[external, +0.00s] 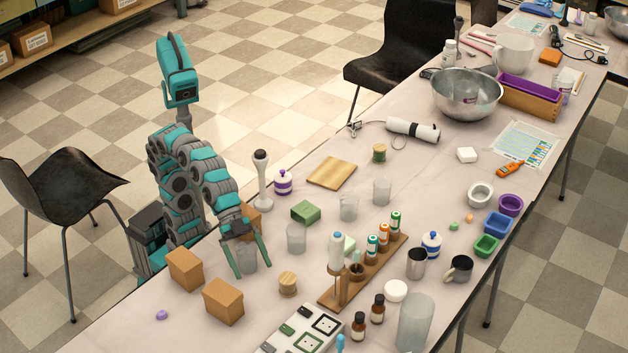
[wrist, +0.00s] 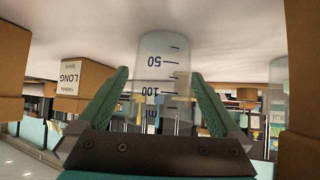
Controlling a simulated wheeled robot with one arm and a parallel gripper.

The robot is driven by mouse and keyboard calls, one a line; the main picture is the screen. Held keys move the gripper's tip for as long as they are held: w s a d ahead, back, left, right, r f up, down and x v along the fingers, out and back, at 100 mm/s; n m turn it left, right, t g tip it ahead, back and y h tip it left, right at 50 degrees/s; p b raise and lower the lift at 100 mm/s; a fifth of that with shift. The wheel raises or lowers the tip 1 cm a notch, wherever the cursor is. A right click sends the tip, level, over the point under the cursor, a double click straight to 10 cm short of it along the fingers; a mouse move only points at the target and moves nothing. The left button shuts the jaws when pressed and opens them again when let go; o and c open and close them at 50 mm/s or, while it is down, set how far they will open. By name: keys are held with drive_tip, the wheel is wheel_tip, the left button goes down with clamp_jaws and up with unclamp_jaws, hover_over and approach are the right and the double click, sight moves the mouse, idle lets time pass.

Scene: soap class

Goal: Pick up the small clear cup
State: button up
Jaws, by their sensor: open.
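A small clear cup (external: 247,262) stands upright on the table near its left edge, in the external view. In the wrist view the clear cup (wrist: 163,62) shows dark marks reading 50 and 100, and the picture is upside down. My gripper (external: 251,268) is open, with one green finger on each side of the cup. In the wrist view my gripper (wrist: 160,76) has the cup between its fingers, and I cannot tell whether either finger touches it. Similar clear cups (external: 296,238) (external: 349,208) (external: 382,191) stand farther right on the table.
Cardboard boxes (external: 186,268) (external: 223,301) stand left of and in front of the cup, and another box (external: 251,221) is just behind the gripper. A round wooden piece (external: 288,283) and a wooden rack (external: 340,292) with bottles are to the right.

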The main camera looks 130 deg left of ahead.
drive_tip(key=shift+w+f, duration=0.15)
drive_tip(key=shift+w, duration=0.05)
drive_tip(key=shift+c, duration=0.2)
drive_tip(key=c, duration=1.2)
